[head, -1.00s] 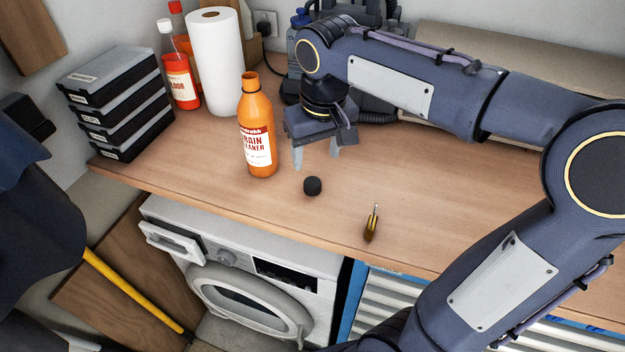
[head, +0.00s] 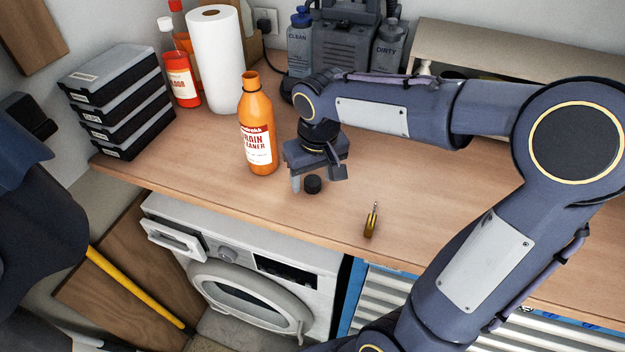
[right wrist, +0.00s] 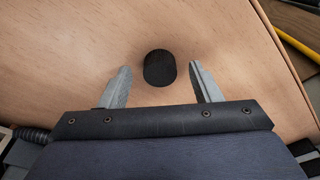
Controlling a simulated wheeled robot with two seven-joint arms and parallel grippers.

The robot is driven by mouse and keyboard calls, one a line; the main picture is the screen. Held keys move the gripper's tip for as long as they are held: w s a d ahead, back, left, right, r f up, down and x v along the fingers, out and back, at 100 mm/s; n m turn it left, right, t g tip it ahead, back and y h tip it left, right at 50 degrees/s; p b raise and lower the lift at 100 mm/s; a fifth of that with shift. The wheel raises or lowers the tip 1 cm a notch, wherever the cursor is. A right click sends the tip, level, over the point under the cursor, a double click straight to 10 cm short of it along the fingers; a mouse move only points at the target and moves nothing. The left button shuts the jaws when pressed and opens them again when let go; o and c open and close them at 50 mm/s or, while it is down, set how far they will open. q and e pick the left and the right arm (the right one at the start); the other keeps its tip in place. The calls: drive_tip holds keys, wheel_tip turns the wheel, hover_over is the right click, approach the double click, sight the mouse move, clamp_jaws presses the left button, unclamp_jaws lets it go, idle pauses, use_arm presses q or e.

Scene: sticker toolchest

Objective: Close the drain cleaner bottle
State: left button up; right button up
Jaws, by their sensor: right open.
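The orange drain cleaner bottle (head: 258,130) stands upright on the wooden worktop, its neck open with no cap on it. A small black cap (head: 313,184) lies on the worktop to the right of the bottle, nearer the front edge. My right gripper (head: 315,174) is open and pointed down at the cap. In the right wrist view the cap (right wrist: 159,68) is between the tips of the open right gripper (right wrist: 160,72), with gaps on both sides. The left gripper is not in view.
A small brass-coloured tool (head: 371,222) lies near the front edge. Stacked black cases (head: 120,115), a red-labelled bottle (head: 182,82) and a paper towel roll (head: 216,60) stand at the back left. A dark machine with tanks (head: 345,45) stands behind the arm.

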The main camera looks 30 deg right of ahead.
sight(311, 178)
drive_tip(key=shift+c, duration=0.4)
drive_tip(key=c, duration=1)
drive_tip(key=shift+r, duration=0.4)
wheel_tip(311, 178, up, 2)
drive_tip(key=shift+r, duration=0.25)
drive_tip(key=s+a+r, duration=0.3)
drive_tip(key=s+a+r+b, duration=0.1)
drive_tip(key=s+a+r, duration=0.2)
drive_tip(key=s, duration=0.1)
drive_tip(key=s+a+r+b, duration=0.1)
drive_tip(key=s+a+r, duration=0.2)
drive_tip(key=s, duration=0.1)
drive_tip(key=shift+r, duration=0.35)
drive_tip(key=shift+w, duration=0.1)
